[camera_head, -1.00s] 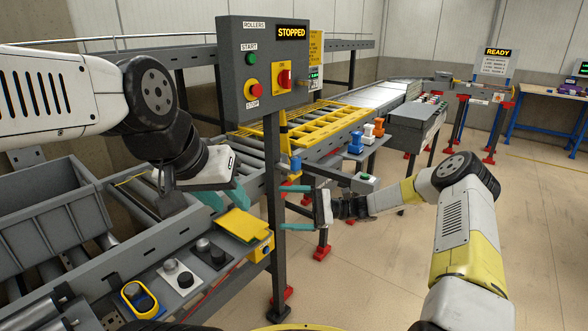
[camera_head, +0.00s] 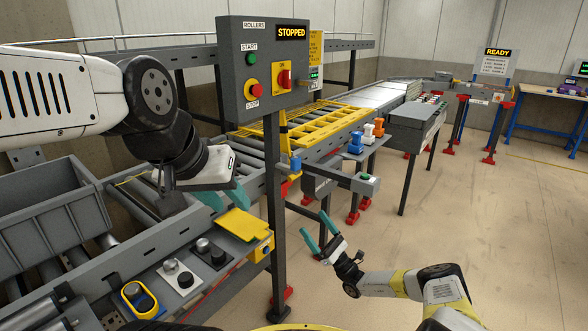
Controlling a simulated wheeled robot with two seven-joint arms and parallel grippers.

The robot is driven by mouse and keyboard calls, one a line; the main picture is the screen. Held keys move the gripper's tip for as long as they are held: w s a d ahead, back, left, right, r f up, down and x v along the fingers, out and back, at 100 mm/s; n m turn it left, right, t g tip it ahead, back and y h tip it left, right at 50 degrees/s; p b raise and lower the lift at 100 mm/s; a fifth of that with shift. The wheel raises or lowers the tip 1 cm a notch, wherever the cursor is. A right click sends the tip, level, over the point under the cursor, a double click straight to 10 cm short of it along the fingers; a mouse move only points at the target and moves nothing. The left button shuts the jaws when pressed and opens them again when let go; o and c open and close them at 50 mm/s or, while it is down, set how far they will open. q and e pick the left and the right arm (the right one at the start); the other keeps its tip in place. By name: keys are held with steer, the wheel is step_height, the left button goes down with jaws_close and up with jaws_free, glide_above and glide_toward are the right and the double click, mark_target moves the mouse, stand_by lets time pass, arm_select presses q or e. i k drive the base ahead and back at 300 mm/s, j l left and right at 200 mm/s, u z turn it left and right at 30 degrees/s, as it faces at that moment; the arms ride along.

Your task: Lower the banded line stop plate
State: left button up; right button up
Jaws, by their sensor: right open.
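I cannot tell for sure which part is the banded line stop plate. A flat yellow plate (camera_head: 240,224) lies tilted at the near conveyor's side rail, above a small yellow box (camera_head: 262,249). My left gripper (camera_head: 236,207) hangs just above and behind this plate; its teal fingers are apart with nothing seen between them. My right gripper (camera_head: 313,221) is open and empty, low over the floor to the right of the panel post, fingers pointing up and left.
The control panel (camera_head: 268,68) reads STOPPED and stands on a grey post (camera_head: 275,200) between my grippers. Knobs (camera_head: 177,273) line the near rail. A grey bin (camera_head: 50,215) is at left. Floor at right is clear.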

mark_target(285, 146)
steer(key=i+j, duration=0.15)
steer(key=i, duration=0.35)
steer(key=i+j, duration=0.15)
steer(key=i, duration=0.35)
